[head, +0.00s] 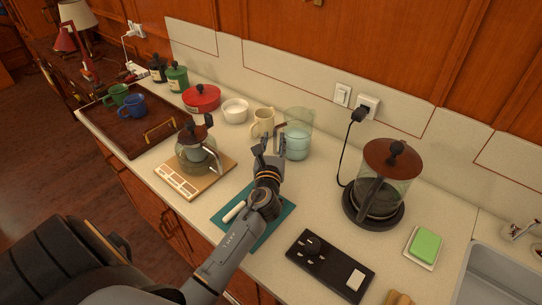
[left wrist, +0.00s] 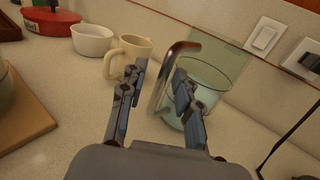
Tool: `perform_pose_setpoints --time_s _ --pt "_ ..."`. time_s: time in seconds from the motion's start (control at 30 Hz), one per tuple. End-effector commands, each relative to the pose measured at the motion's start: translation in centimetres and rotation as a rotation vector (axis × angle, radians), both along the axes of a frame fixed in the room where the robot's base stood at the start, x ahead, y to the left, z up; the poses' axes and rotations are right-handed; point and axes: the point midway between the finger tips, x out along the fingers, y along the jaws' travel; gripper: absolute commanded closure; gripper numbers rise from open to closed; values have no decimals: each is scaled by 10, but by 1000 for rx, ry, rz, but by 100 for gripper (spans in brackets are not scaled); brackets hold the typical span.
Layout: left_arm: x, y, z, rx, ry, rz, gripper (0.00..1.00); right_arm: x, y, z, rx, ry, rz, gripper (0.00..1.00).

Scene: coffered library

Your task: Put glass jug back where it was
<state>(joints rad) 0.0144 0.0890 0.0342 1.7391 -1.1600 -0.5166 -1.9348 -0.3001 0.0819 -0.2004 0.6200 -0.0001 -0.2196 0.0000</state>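The glass jug (head: 298,137) is clear, holds pale liquid and stands upright on the counter near the back wall. It also shows in the left wrist view (left wrist: 205,85), its bent metal handle facing my gripper. My left gripper (head: 269,146) is just in front of the jug on its handle side. In the left wrist view its fingers (left wrist: 158,75) are apart, one on each side of the handle, with gaps visible; I cannot tell if they touch it. My right gripper is not in view.
A cream mug (head: 263,122) stands close left of the jug. A glass pot (head: 198,157) sits on a wooden board at left; a kettle (head: 381,185) stands at right. A teal mat (head: 275,228) lies below my arm. A black panel (head: 329,265) lies in front.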

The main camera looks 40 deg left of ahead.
Motion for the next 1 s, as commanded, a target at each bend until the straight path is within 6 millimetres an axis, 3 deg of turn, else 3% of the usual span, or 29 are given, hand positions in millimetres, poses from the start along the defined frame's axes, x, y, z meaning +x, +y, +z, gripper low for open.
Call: perform_pose_setpoints --time_s 0.2,0.43,0.6,1.0 --pt "-44 -24 -3 -1 2 0 68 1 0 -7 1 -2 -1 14" --pt "-77 -43 -2 0 1 0 68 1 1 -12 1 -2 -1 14" --pt "-87 -48 -1 0 0 1 68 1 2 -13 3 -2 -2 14" --pt "-87 -48 0 0 -1 1 68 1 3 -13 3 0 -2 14"
